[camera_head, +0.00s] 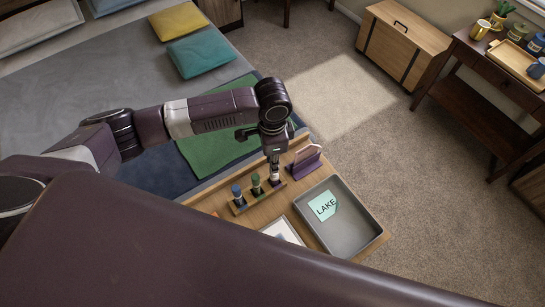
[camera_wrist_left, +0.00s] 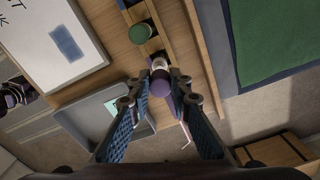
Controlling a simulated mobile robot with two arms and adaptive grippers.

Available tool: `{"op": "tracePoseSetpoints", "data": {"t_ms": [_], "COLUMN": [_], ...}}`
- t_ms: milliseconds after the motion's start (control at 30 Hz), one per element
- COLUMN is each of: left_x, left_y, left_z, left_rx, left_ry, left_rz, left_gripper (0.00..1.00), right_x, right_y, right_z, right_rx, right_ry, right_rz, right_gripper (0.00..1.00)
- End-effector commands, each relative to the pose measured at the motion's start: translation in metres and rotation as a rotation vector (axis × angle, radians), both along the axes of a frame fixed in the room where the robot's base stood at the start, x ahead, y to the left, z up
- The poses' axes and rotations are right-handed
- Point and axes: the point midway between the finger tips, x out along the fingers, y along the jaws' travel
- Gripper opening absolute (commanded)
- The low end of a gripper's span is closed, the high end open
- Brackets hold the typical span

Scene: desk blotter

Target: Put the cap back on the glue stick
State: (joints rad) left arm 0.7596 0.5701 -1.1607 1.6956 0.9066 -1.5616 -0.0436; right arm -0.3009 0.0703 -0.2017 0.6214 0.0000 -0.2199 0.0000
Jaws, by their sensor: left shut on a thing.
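My left gripper (camera_head: 273,157) points down over the right end of a wooden rack (camera_head: 241,208). In the left wrist view, the fingers (camera_wrist_left: 168,78) are shut on a purple cap (camera_wrist_left: 160,86). Just beyond the cap shows the white part of the glue stick (camera_wrist_left: 160,67). In the head view the glue stick (camera_head: 276,182) stands in the rack with a purple body, below the fingertips. The cap is mostly hidden there by the fingers. I cannot tell whether cap and stick touch.
A blue-topped stick (camera_head: 237,193) and a green-topped stick (camera_head: 256,183) stand to the left in the rack. A grey tray (camera_head: 352,237) with a "LAKE" note (camera_head: 323,206) lies to the right. A white board (camera_head: 283,232) lies in front.

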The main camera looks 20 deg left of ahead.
Motion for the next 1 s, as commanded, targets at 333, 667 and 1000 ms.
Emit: {"op": "tracePoseSetpoints", "data": {"t_ms": [333,667,1000], "left_x": [0.000,0.000,0.000], "left_y": [0.000,0.000,-0.001], "left_z": [-0.022,-0.022,-0.021], "left_rx": [0.000,-0.001,-0.001], "left_ry": [0.000,0.001,0.001], "left_rz": [0.000,-0.001,0.001], "left_gripper": [0.10,0.10,0.10], "right_x": [0.001,0.001,0.000], "right_y": [-0.008,-0.011,-0.011], "right_z": [-0.010,-0.009,-0.006], "right_rx": [-0.009,-0.012,-0.012], "right_ry": [-0.001,-0.001,0.000], "right_rz": [0.003,0.003,0.001], "right_gripper": [0.00,0.00,0.00]}}
